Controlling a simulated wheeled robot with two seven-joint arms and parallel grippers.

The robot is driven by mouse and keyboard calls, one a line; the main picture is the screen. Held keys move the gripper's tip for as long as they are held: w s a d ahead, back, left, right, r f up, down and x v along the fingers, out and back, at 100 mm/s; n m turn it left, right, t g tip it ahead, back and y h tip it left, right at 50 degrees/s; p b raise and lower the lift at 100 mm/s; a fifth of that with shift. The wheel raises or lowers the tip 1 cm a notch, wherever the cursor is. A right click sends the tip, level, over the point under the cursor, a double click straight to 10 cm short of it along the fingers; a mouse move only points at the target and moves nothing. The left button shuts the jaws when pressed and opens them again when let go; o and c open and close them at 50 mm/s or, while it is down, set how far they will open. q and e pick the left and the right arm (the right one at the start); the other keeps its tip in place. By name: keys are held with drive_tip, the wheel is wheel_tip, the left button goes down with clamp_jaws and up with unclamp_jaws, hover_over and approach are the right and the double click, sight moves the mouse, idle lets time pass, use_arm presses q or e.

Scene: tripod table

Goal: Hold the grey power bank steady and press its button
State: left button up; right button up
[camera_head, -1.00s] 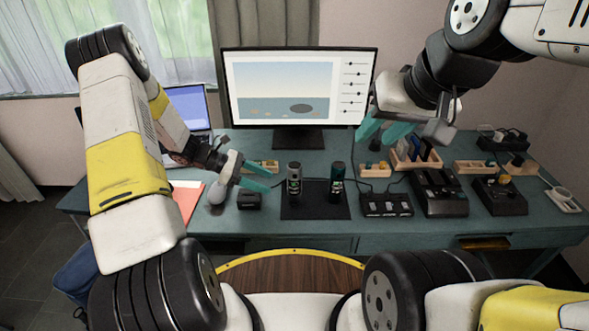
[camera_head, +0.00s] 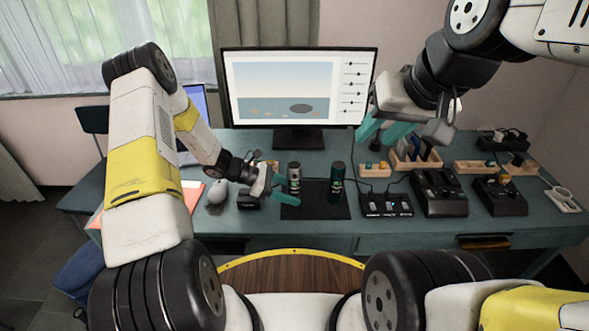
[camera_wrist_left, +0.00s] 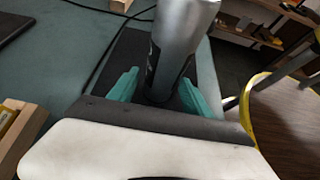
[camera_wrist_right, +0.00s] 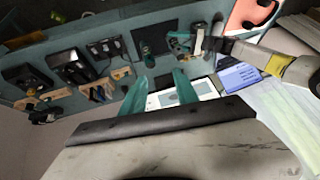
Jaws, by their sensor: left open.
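A dark cylinder with grey parts (camera_head: 294,178), which I take for the grey power bank, stands upright on the black mat (camera_head: 315,212). I cannot make out its button. In the left wrist view a grey cylinder (camera_wrist_left: 182,35) with a dark lower part stands between the teal fingers. My left gripper (camera_head: 273,188) is open just left of it in the head view, its fingers low. Whether they touch it I cannot tell. My right gripper (camera_head: 382,130) is open and empty, raised in front of the monitor's right edge.
A second dark green cylinder (camera_head: 337,183) stands close by on the mat. A small black box (camera_head: 248,200) and a grey rounded object (camera_head: 217,191) are to the left. A switch strip (camera_head: 386,203) and other devices fill the right side. The monitor (camera_head: 298,90) stands behind.

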use_arm(q)
drive_tip(key=c, duration=0.9)
drive_tip(key=shift+o, duration=0.2)
use_arm(e)
clamp_jaws()
idle(1.0)
